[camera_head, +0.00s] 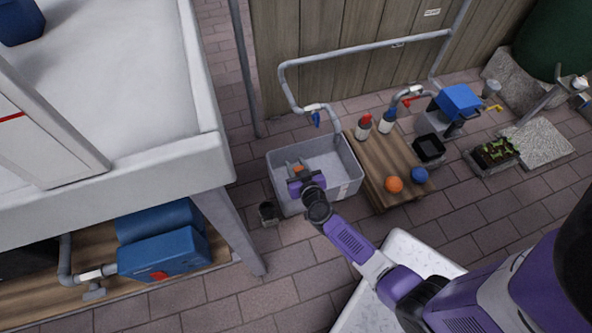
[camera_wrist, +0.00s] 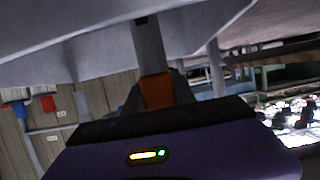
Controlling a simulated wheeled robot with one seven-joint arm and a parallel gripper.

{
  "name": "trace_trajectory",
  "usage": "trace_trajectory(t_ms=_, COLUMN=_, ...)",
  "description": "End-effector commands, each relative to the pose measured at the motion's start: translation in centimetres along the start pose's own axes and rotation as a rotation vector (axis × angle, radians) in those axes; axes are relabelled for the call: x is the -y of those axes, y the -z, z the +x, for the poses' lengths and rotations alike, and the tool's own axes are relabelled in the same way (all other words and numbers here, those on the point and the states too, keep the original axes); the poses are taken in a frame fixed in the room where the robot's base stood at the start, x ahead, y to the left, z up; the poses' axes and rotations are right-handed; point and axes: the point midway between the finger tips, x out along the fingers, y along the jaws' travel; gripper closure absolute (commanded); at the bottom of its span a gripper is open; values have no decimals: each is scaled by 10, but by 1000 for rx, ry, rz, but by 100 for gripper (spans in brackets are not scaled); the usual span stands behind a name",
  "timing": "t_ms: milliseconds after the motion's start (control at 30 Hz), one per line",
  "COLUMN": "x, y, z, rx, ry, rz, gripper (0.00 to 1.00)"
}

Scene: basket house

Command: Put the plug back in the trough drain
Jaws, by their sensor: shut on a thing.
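The grey trough (camera_head: 335,163) stands on the paving in the middle of the head view. My gripper (camera_head: 297,167) reaches into its left part from the front. It is shut on a small orange thing (camera_head: 298,172), which seems to be the plug. The orange piece also shows in the wrist view (camera_wrist: 157,92), in front of the purple gripper body. The plug's full shape and its lower end are hidden. I cannot make out the drain, or whether the plug touches the trough floor.
A tap with a blue handle (camera_head: 316,118) hangs over the trough's back edge. A wooden platform (camera_head: 367,165) on the right carries two bottles, an orange ball (camera_head: 394,184) and a blue ball (camera_head: 419,175). A small dark pot (camera_head: 268,212) stands by the trough's left front corner.

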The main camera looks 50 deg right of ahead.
Motion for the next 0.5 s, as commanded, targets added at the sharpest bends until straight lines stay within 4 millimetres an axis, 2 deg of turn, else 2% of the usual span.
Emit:
trace_trajectory(t_ms=33, x=0, y=-7, z=3, rx=-1, ry=0, rz=0, gripper=100)
trace_trajectory(t_ms=500, x=0, y=-10, z=4, rx=-1, ry=-1, rz=-1, gripper=100)
